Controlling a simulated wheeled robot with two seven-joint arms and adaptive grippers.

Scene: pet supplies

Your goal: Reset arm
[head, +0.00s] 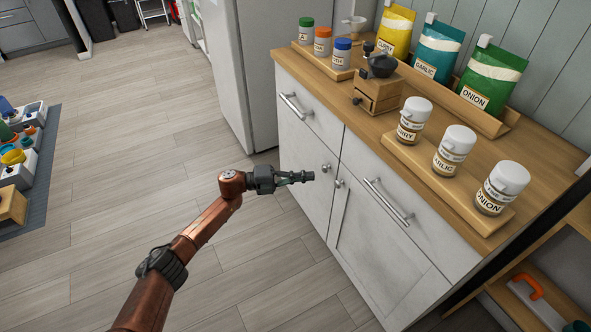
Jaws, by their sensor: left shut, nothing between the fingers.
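My left arm comes in from the bottom left. My left gripper (303,176) is shut and empty, in front of the white cabinet (305,155) at the height of its door knobs in the picture. I cannot tell whether it touches the cabinet, though a gap seems to show. My right gripper is not in view.
The wooden counter (375,128) holds white-lidded jars (449,151), a grinder (378,85), small coloured-lid jars (322,42) and a rack of pouches (438,50). A mat (42,190) with items lies far left. A shelf (535,300) stands at lower right. Open floor lies left of the cabinet.

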